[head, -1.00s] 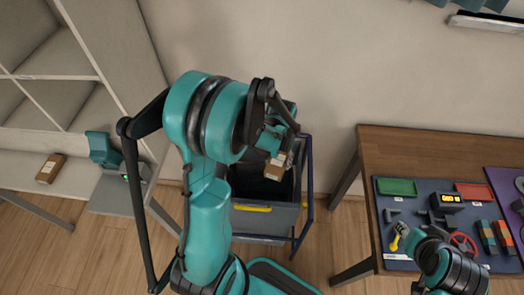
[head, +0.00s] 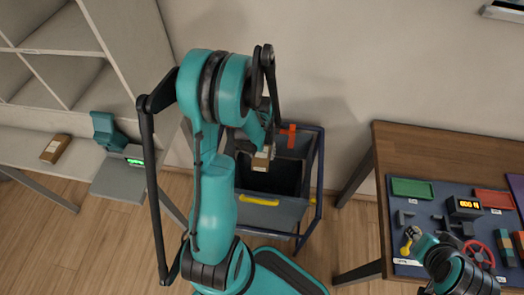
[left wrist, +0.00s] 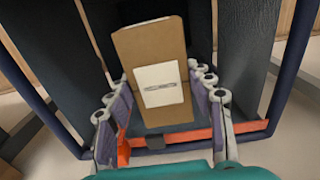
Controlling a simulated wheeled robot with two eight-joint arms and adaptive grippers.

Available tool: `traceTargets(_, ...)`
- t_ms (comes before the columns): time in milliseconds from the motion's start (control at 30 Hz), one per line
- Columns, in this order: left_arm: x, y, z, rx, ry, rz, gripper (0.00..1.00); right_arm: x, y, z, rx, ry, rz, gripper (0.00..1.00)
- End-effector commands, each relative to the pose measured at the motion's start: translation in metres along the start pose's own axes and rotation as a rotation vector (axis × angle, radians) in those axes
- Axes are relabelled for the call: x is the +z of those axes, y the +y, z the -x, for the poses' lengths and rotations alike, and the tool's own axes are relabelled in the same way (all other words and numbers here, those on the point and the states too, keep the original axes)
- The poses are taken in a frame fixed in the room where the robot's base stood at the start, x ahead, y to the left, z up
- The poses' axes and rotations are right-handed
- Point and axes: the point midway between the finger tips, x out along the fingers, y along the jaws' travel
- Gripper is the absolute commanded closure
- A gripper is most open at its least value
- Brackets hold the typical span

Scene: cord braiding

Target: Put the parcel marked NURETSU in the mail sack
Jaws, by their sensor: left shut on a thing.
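My left gripper (left wrist: 165,120) is shut on a brown cardboard parcel (left wrist: 130,45) with a white label; the label's writing is too small to read. In the head view the parcel (head: 262,160) is held over the opening of the mail sack (head: 281,218), a grey bin-like holder with a dark inside, a blue tube frame and a yellow handle. The arm hides the sack's left side. The sack's dark inside also shows under the parcel in the left wrist view. My right gripper (head: 411,236) is partly in view above the workbench mat; its jaws are unclear.
Another brown parcel (head: 55,149) lies on the left shelf counter (head: 20,145), beside a grey and teal device (head: 120,160) with a green display. The workbench (head: 425,150) on the right bears trays and tools. An orange strip (head: 287,133) shows at the sack's back rim.

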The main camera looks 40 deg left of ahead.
Motion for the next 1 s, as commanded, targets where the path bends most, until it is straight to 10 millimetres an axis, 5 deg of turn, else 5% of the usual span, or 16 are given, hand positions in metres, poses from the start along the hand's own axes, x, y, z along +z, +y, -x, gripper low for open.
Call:
traceTargets(367,0.0,0.0,-0.012,0.0,0.0,-0.001,0.77,0.005,0.0,-0.007,0.0,0.0,0.0,0.66)
traceTargets(400,0.0,0.0,-0.012,0.0,0.0,-0.001,0.45,0.005,0.0,-0.007,0.0,0.0,0.0,0.66)
traceTargets(500,0.0,0.0,-0.012,0.0,0.0,-0.001,0.23,0.005,0.0,-0.007,0.0,0.0,0.0,0.66)
traceTargets(833,0.0,0.0,-0.01,0.0,0.0,-0.001,0.23,0.005,0.0,-0.007,0.0,0.0,0.0,0.66)
traceTargets(1000,0.0,0.0,0.008,0.0,0.0,-0.001,0.23,0.005,0.0,-0.007,0.0,0.0,0.0,0.66)
